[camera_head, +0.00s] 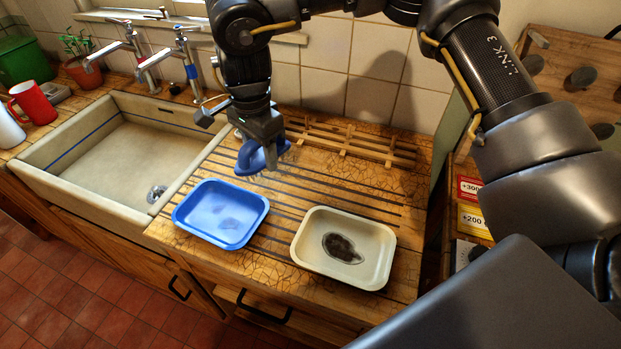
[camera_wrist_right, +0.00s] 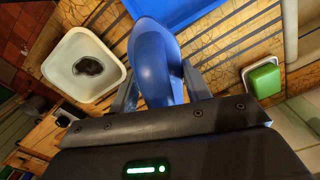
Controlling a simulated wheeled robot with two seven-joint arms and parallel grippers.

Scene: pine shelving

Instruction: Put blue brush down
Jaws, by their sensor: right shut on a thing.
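My right gripper (camera_head: 262,128) is shut on the blue brush (camera_head: 257,157) and holds it above the wooden drainboard, behind the blue tray. The brush has a looped blue handle and fills the middle of the right wrist view (camera_wrist_right: 155,65), between the two fingers. The blue tray (camera_head: 183,216) lies on the drainboard with darker wet-looking patches inside. A cream tray (camera_head: 306,262) with a dark stain in it sits to its right. My left gripper is not seen.
A stone sink (camera_head: 95,180) with taps is to the left. A wooden rack (camera_head: 350,142) stands along the tiled wall. A red mug (camera_head: 34,103) and plant pot (camera_head: 84,73) are at the far left. A green sponge (camera_wrist_right: 263,80) in a pale dish shows in the wrist view.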

